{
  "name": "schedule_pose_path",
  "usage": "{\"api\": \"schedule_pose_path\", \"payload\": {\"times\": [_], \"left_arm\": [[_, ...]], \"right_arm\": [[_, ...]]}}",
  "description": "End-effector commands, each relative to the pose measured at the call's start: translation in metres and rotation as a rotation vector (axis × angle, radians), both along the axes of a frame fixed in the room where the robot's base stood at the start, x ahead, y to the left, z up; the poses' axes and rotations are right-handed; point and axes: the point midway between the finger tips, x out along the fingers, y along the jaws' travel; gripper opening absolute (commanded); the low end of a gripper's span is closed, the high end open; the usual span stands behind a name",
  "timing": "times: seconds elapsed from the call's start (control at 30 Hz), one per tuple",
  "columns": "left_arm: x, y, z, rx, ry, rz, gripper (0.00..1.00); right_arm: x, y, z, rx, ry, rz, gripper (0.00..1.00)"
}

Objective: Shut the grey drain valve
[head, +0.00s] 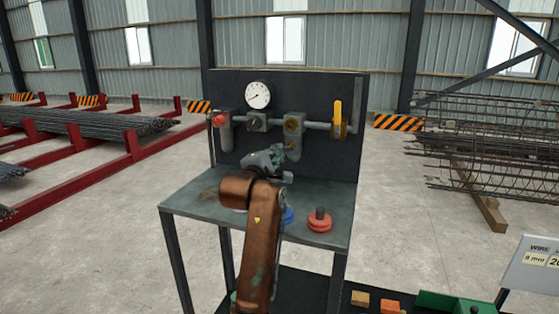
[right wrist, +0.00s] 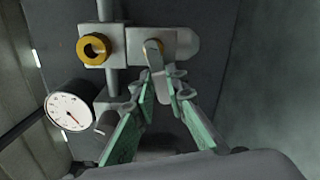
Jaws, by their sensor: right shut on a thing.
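In the head view my arm and gripper largely hide the lever. My right gripper (head: 279,151) is up at the pipework on the dark panel. In the right wrist view its green-padded fingers (right wrist: 161,73) are closed in around the free end of the lever, which lies crosswise to the branch pipe. My left gripper is in neither view.
A round gauge (head: 258,95), a red knob (head: 219,119) and a yellow lever (head: 338,116) are on the same panel. A red button-like part (head: 319,221) and a blue part (head: 287,215) are on the grey bench (head: 190,204).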

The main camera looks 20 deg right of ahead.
Motion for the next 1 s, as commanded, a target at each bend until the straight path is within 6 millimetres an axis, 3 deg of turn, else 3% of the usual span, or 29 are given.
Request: {"api": "schedule_pose_path", "payload": {"times": [0.4, 1.0], "left_arm": [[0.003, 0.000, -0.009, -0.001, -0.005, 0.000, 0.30], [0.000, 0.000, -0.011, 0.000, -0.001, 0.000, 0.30]], "right_arm": [[0.001, 0.004, 0.012, 0.204, -0.147, 0.007, 0.00], [0.001, 0.005, 0.017, 0.256, -0.185, 0.010, 0.00]]}}
